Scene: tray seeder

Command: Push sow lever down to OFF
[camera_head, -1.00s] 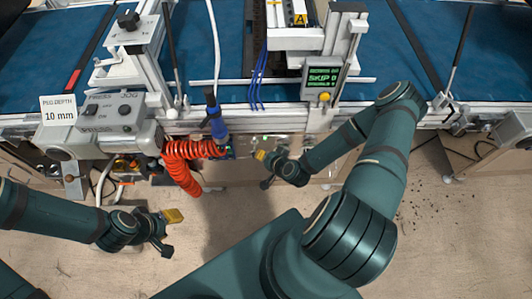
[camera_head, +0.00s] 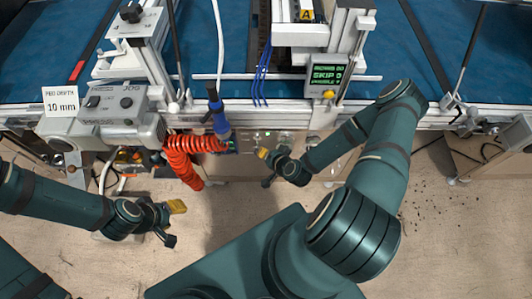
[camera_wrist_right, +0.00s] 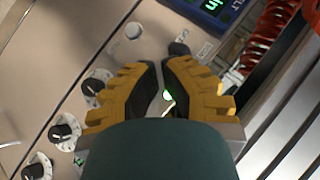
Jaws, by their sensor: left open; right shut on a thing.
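My right gripper (camera_head: 265,168) is at the control panel (camera_head: 285,140) under the machine's front rail. In the right wrist view its two yellow, black-padded fingers (camera_wrist_right: 163,78) come close together over the panel. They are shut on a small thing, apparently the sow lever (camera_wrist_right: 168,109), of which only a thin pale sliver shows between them. A green light glows beside it. The lever's position and its label are hidden by the fingers. My left gripper (camera_head: 173,223) is open and empty, low at the left, away from the panel.
Round black knobs (camera_wrist_right: 64,131) line the panel, and a dark knob (camera_wrist_right: 178,48) is beyond the fingertips. A red coiled hose (camera_head: 190,160) hangs left of the right gripper. A JOG control box (camera_head: 118,103) is at the left. A green-text display (camera_head: 326,74) stands above.

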